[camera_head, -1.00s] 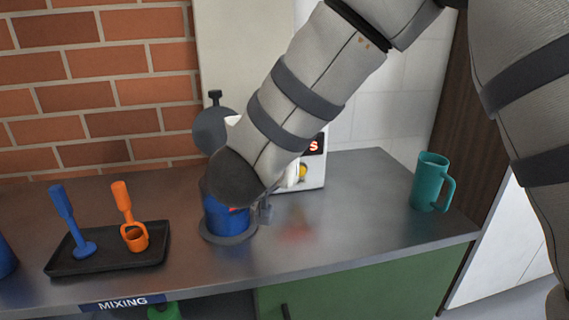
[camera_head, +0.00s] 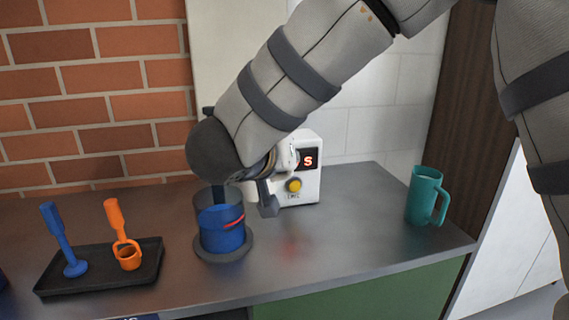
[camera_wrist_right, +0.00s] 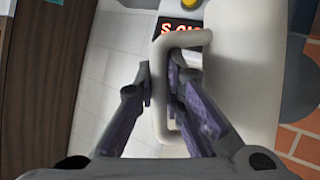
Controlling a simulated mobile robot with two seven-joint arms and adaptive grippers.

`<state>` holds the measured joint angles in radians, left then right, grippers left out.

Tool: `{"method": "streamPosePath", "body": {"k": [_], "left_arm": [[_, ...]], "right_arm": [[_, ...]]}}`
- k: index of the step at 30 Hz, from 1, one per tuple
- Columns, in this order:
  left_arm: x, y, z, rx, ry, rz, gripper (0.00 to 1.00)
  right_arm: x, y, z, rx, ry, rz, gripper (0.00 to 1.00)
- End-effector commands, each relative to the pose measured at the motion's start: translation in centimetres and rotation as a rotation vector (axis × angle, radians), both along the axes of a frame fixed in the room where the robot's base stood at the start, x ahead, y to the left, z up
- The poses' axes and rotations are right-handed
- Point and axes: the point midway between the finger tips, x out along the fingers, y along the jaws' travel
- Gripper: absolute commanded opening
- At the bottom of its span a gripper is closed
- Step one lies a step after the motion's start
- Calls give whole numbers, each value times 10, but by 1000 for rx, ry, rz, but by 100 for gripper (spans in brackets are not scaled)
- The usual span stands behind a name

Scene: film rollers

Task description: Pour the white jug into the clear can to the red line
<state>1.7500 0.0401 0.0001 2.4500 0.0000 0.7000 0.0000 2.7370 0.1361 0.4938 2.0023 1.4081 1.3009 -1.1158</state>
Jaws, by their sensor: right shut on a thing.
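The clear can (camera_head: 207,235) stands upright on a round grey base on the counter. A dark blue strip shows above the liquid inside the can, perhaps a stream. In the right wrist view, the white jug (camera_wrist_right: 238,75) fills the right side, and my right gripper (camera_wrist_right: 165,100) is shut on its handle (camera_wrist_right: 157,75). In the head view my forearm hides most of the jug, including its spout. My left gripper is not in view.
A white device (camera_head: 310,185) with a lit display and yellow button stands behind the can. A teal mug (camera_head: 423,197) is at the right. A black tray (camera_head: 90,285) with blue and orange tools lies at the left. Bare counter lies right of the can.

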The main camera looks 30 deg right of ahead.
Motion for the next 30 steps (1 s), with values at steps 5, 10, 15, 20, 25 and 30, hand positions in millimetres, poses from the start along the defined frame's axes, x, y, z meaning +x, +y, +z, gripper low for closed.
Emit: {"method": "streamPosePath", "body": {"k": [5, 10, 15, 20, 25, 30], "left_arm": [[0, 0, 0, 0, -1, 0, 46], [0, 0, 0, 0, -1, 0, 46], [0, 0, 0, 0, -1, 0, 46], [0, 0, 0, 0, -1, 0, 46], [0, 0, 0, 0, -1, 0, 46], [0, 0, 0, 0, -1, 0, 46]], "right_arm": [[-1, -1, 9, -26, 33, -1, 0], [-2, -2, 17, -57, 72, -1, 0], [-2, -2, 24, -84, 111, -1, 0], [-3, -2, 31, -114, 150, -2, 0], [-3, -2, 38, -144, 191, -1, 0], [-3, -2, 46, -178, 235, -1, 0]]}}
